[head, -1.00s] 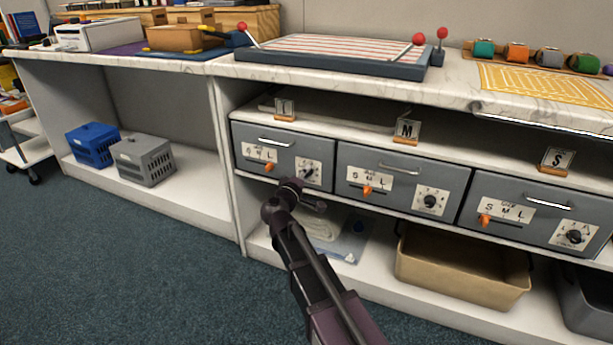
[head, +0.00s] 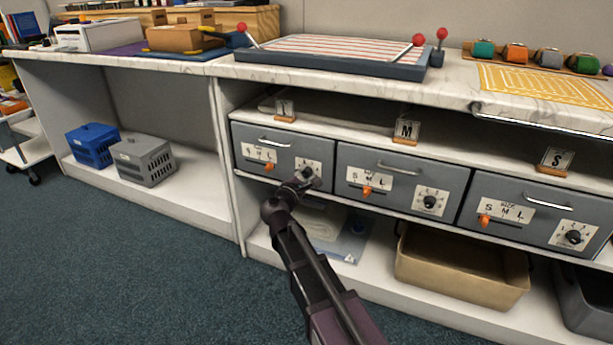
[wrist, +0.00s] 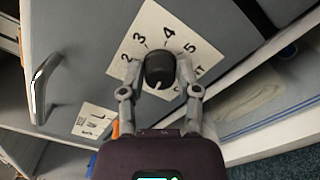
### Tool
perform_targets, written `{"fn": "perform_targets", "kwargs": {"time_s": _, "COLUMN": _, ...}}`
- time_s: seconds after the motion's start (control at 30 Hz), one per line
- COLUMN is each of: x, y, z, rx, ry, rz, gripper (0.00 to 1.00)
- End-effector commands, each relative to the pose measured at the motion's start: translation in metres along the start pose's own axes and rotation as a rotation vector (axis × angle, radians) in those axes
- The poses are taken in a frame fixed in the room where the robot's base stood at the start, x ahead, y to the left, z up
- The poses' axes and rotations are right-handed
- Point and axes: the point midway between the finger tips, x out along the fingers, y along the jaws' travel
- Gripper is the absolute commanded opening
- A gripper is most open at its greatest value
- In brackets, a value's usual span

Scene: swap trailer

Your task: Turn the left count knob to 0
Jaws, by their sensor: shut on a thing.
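The left count knob (wrist: 160,68) is a black round knob on a white number plate (wrist: 140,25) on the left drawer (head: 245,160). In the wrist view the digits 2, 3, 4 and 5 show around it; the rest of the dial is hidden by my fingers. A small white mark shows on the knob's lower side, towards my gripper. In the head view the knob (head: 307,172) is partly behind my gripper (head: 304,181). My gripper (wrist: 160,84) is shut on the knob, one finger on each side.
Left of the knob are the drawer's orange slider (head: 270,167) and metal handle (head: 273,142). The middle drawer (head: 390,182) and right drawer (head: 535,212) have similar knobs. A tan bin (head: 460,275) stands on the shelf below.

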Motion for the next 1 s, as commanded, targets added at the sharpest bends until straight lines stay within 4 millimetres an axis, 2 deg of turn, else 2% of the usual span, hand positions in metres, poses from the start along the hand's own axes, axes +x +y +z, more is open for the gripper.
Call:
{"fn": "perform_targets", "kwargs": {"time_s": 0.3, "x": -0.0001, "y": -0.0023, "z": 0.0024, "rx": -0.123, "ry": -0.006, "rz": -0.007, "gripper": 0.00}}
{"fn": "perform_targets", "kwargs": {"time_s": 0.77, "x": -0.0002, "y": -0.0021, "z": 0.0021, "rx": -0.138, "ry": -0.005, "rz": -0.006, "gripper": 0.00}}
{"fn": "perform_targets", "kwargs": {"time_s": 0.8, "x": -0.0002, "y": -0.0020, "z": 0.0021, "rx": -0.138, "ry": -0.005, "rz": -0.006, "gripper": 0.52}}
{"fn": "perform_targets", "kwargs": {"time_s": 0.9, "x": -0.0003, "y": -0.0016, "z": 0.0016, "rx": -0.138, "ry": -0.004, "rz": -0.005, "gripper": 0.79}}
{"fn": "perform_targets", "kwargs": {"time_s": 1.0, "x": -0.0004, "y": -0.0009, "z": 0.0010, "rx": -0.138, "ry": -0.002, "rz": -0.003, "gripper": 0.79}}
